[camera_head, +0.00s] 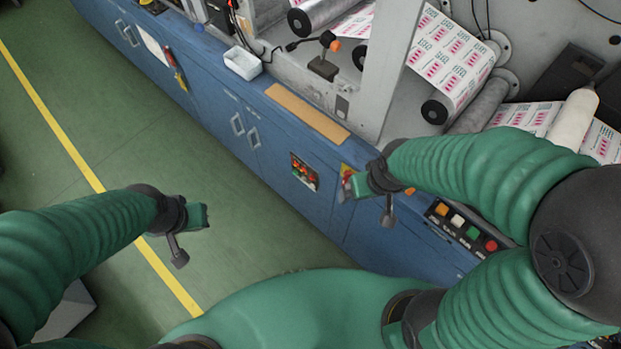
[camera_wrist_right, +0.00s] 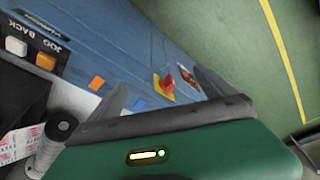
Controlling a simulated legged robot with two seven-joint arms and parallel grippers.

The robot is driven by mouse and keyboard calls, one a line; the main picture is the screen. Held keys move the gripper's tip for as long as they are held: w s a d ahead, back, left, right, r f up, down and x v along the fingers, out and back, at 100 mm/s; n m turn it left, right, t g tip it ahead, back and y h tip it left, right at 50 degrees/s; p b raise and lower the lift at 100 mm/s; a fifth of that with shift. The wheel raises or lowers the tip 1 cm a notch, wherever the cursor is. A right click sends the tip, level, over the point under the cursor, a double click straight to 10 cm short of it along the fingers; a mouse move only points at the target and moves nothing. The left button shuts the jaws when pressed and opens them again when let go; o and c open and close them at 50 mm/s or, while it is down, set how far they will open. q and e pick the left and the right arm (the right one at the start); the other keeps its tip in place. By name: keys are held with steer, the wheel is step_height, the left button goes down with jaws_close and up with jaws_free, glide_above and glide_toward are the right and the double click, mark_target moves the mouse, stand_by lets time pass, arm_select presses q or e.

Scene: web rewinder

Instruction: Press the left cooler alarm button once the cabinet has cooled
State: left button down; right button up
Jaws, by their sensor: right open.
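I cannot tell which control is the left cooler alarm button. A red button on a yellow plate (camera_head: 346,176) is on the blue cabinet front, partly hidden by my right gripper; it also shows whole in the right wrist view (camera_wrist_right: 167,82). A small panel with red and coloured marks (camera_head: 304,172) is to its left. My right gripper (camera_head: 372,196) is open and empty, in front of the cabinet close to the red button; contact cannot be told. My left gripper (camera_head: 190,229) hangs over the green floor, away from the cabinet; its jaw state is unclear.
A row of orange, white, green and red buttons (camera_head: 461,229) lies below my right forearm. White and orange buttons marked JOG BACK (camera_wrist_right: 30,53) show in the wrist view. A white tray (camera_head: 242,63) sits on the ledge above. Printed web rolls are behind.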

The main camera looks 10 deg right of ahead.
stand_by(0.8)
jaws_close()
stand_by(0.5)
stand_by(1.0)
